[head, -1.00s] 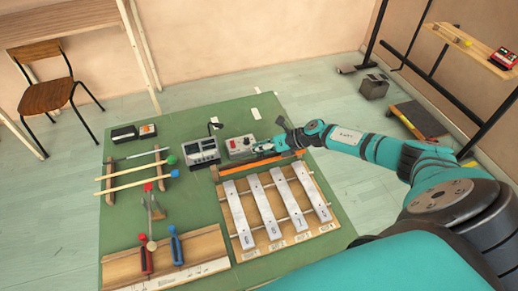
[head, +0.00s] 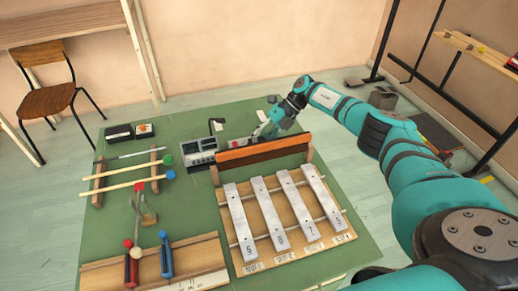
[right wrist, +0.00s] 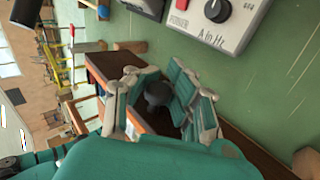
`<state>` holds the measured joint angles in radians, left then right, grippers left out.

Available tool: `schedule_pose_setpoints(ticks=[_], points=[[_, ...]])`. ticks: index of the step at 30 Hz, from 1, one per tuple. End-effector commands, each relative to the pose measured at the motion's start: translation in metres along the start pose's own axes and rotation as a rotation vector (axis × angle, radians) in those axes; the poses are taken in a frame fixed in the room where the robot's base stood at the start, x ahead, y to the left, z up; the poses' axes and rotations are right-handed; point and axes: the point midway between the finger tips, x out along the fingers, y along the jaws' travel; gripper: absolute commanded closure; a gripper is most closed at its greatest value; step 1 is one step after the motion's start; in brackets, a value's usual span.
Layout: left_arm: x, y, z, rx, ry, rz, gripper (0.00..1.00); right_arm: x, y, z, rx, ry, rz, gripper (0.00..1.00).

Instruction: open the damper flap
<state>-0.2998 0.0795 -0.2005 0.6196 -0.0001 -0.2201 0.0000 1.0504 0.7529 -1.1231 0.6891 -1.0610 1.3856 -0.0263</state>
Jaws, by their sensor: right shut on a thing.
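The damper flap (head: 262,153) is a long brown board with an orange-red strip, behind the metal bars (head: 270,212) of the wooden instrument. It stands raised between two small wooden end posts in the head view. In the right wrist view its brown board (right wrist: 112,62) passes under the fingers. My right gripper (head: 262,134) is behind the flap's top edge, fingers pointing down. In the right wrist view the gripper (right wrist: 160,105) is shut around a dark round knob (right wrist: 158,93) at the flap. The fingertips are partly hidden behind the flap in the head view. My left gripper is out of view.
Mallets on a rack (head: 128,176) and a board with red and blue-handled tools (head: 205,262) lie left. Green mat is clear at right.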

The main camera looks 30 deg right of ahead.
Motion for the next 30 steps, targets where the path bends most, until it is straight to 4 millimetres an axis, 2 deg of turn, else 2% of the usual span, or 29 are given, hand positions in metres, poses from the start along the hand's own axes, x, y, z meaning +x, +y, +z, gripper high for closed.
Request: schedule_pose_setpoints(ticks=[1, 18, 19, 26, 30], points=[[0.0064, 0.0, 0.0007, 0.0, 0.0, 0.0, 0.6, -0.0088, -0.002, 0.0073, 0.011, -0.021, 0.003, 1.0], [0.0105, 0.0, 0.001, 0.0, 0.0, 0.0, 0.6, -0.011, 0.0008, 0.0083, 0.032, -0.003, 0.005, 1.0], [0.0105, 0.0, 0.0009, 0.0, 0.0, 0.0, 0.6, -0.011, 0.0008, 0.0083, 0.032, -0.003, 0.005, 0.86], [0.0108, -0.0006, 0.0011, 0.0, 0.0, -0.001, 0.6, -0.0076, 0.0004, 0.0062, 0.03, 0.007, 0.003, 0.56], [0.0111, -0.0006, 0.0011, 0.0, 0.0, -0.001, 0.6, -0.0058, 0.0004, 0.0052, 0.029, 0.011, 0.002, 0.55]])
